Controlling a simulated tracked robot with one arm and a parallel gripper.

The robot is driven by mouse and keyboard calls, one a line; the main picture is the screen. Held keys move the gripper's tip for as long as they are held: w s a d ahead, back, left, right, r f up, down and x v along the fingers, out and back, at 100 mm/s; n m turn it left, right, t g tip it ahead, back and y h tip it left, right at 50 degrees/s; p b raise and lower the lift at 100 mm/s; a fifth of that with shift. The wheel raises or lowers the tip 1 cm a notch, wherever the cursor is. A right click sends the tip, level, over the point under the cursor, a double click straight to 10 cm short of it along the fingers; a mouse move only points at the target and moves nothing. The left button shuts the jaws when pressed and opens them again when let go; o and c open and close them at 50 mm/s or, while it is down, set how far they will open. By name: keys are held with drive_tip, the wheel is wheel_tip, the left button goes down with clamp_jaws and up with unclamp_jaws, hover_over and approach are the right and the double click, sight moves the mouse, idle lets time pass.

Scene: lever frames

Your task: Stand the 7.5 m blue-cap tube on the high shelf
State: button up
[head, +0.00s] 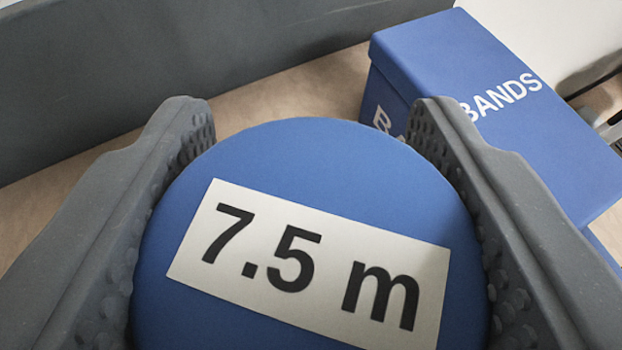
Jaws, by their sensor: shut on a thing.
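The 7.5 m blue-cap tube (330,165) fills the lower middle of the head view. I see its round blue cap end-on, with a white label reading "7.5 m". My gripper (310,130) is shut on it, with one grey studded finger against each side of the cap. The tube's body is hidden behind the cap. I cannot make out the high shelf for certain.
A blue box marked "BANDS" (470,60) stands at the upper right, close beyond the right finger. A dark grey wall or panel (150,70) runs across the upper left. A tan surface (290,95) shows between them. A white surface lies at the top right.

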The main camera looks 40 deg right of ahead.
drive_tip(key=shift+f, duration=0.25)
drive_tip(key=o, duration=1.1)
drive_tip(key=shift+o, duration=0.2)
drive_tip(key=shift+r, duration=0.1)
drive_tip(key=b+v, duration=0.3)
drive_tip(key=v, duration=0.9)
